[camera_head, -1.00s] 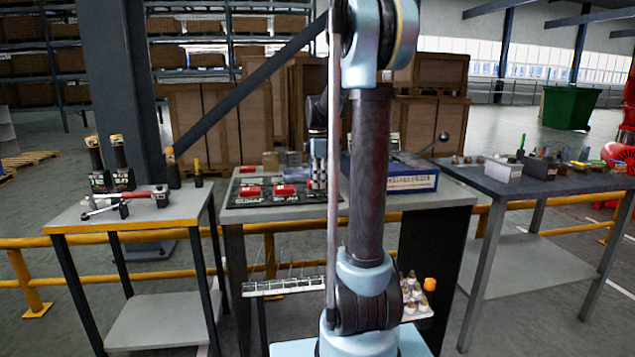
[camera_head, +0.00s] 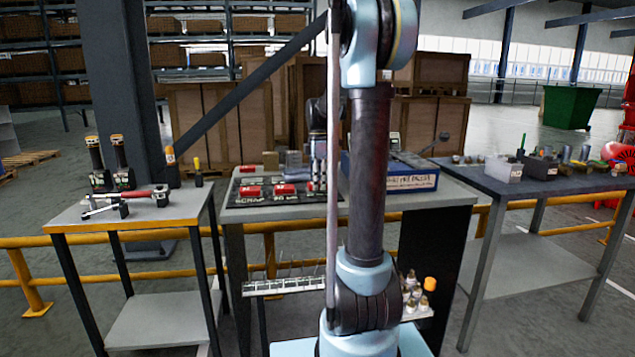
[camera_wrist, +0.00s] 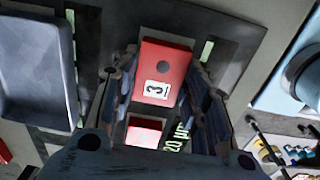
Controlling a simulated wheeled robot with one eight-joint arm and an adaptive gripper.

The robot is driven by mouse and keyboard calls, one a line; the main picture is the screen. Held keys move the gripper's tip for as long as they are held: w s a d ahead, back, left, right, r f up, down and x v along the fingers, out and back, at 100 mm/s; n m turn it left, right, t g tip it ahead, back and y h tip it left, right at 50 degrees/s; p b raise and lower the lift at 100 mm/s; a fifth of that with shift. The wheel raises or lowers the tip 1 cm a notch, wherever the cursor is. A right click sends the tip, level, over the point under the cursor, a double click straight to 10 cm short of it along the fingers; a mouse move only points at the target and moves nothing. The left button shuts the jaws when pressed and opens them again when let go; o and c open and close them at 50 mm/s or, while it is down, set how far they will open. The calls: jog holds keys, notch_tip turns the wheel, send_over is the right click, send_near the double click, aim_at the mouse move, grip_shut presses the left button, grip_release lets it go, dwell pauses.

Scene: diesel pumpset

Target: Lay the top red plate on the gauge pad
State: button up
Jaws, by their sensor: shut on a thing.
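In the wrist view, a red plate (camera_wrist: 166,72) with a dark round spot and a white "3" label lies between the fingers of my gripper (camera_wrist: 160,90). The gripper is shut on it. A second red plate (camera_wrist: 145,132) shows below it, near a "20 µm" marking on the dark mat. In the head view, my gripper (camera_head: 318,182) is low over the right part of the dark mat (camera_head: 234,201), partly behind my arm. Other red plates (camera_head: 250,190) (camera_head: 285,189) lie on the mat. I cannot tell which pad is the gauge pad.
A grey open tray (camera_wrist: 30,70) is at the left of the wrist view. A blue box (camera_head: 415,182) stands right of the mat on the workbench. Yellow rails run behind.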

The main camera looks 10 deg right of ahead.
jog(key=shift+f, duration=0.3)
jog(key=o, duration=1.5)
notch_tip(320, 180, up, 12)
jog(key=shift+f, duration=0.1)
jog(key=shift+r, duration=3)
